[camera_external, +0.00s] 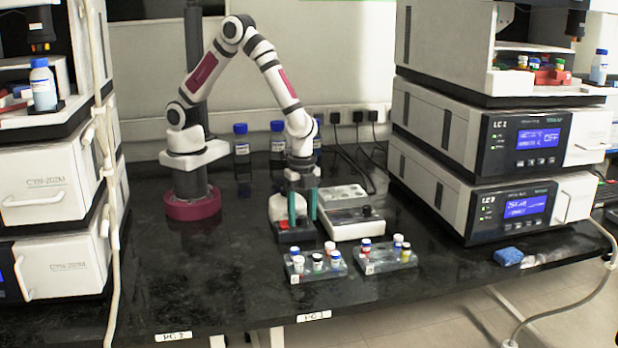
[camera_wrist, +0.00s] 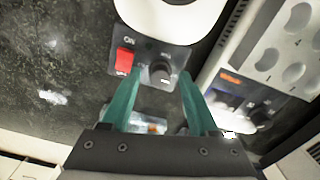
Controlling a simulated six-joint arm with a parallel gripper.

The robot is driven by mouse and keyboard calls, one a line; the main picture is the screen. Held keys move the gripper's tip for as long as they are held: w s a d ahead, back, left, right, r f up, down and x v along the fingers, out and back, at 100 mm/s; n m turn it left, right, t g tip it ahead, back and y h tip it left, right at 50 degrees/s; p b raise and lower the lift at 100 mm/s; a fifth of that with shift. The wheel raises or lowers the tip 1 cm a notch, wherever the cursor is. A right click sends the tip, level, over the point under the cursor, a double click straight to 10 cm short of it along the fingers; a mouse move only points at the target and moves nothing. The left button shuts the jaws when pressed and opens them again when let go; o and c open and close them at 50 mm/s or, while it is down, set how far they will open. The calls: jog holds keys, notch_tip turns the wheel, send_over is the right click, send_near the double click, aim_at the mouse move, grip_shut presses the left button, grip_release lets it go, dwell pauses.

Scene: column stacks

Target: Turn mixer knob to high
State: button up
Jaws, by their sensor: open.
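The mixer is a small dark box (camera_wrist: 150,45) with a round white top (camera_wrist: 172,14). Its front panel carries a red ON switch (camera_wrist: 124,62) and a round black knob (camera_wrist: 161,72) to the right of it. In the external view the mixer (camera_external: 284,231) stands on the bench below my gripper (camera_external: 302,220), which partly covers it, and the knob cannot be made out. My gripper also shows in the wrist view (camera_wrist: 158,78). Its teal fingers are open and point down, with one tip on each side of the knob. Contact cannot be told.
A white device with wells (camera_external: 352,222) stands close to the mixer's right. Two clear racks with several capped vials (camera_external: 315,265) (camera_external: 387,258) sit in front. Instrument stacks (camera_external: 480,165) (camera_external: 55,200) flank the bench. Blue-capped bottles (camera_external: 241,140) stand behind.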

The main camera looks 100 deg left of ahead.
aim_at(297, 218)
notch_tip(297, 218, up, 16)
jog(key=shift+f, duration=0.15)
jog(key=s+r+y, duration=0.1)
jog(key=s+r, duration=0.1)
jog(key=s, duration=2.1)
jog(key=shift+s+a+n+y, duration=0.25)
jog(key=shift+s+n+y, duration=0.05)
jog(key=shift+s+y, duration=0.1)
